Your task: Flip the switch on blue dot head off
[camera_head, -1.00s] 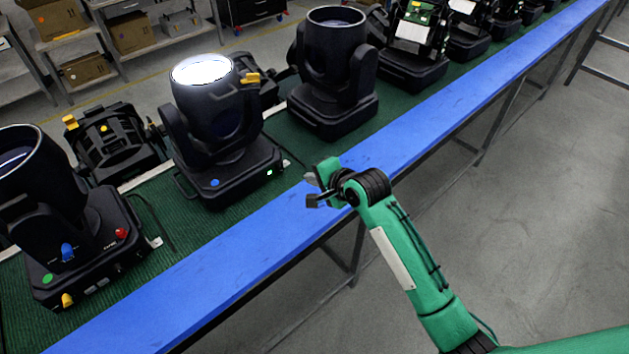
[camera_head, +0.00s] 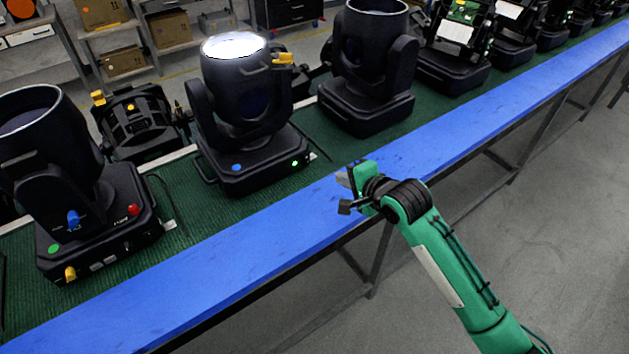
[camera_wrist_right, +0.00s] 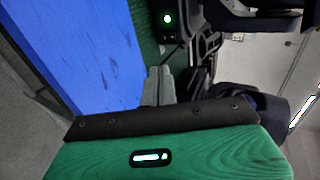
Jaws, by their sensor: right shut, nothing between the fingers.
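The blue dot head is a black moving-head lamp (camera_head: 240,105) with a bright white lens, upright on the green mat. A blue dot (camera_head: 236,167) is on the front of its base. A small green-lit switch (camera_head: 295,163) sits at the base's right end; a green light also glows near the top of the right wrist view (camera_wrist_right: 167,18). My right gripper (camera_head: 346,192) is shut and empty over the blue table edge, right of the switch and apart from it. Its grey fingers (camera_wrist_right: 160,85) point toward the base in the wrist view. My left gripper is out of view.
A head with green, blue, red and yellow markings (camera_head: 95,205) stands at left. Another black head (camera_head: 368,75) stands to the right, with several more beyond. The blue table edge (camera_head: 250,235) is bare. Shelves with boxes (camera_head: 120,58) stand behind.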

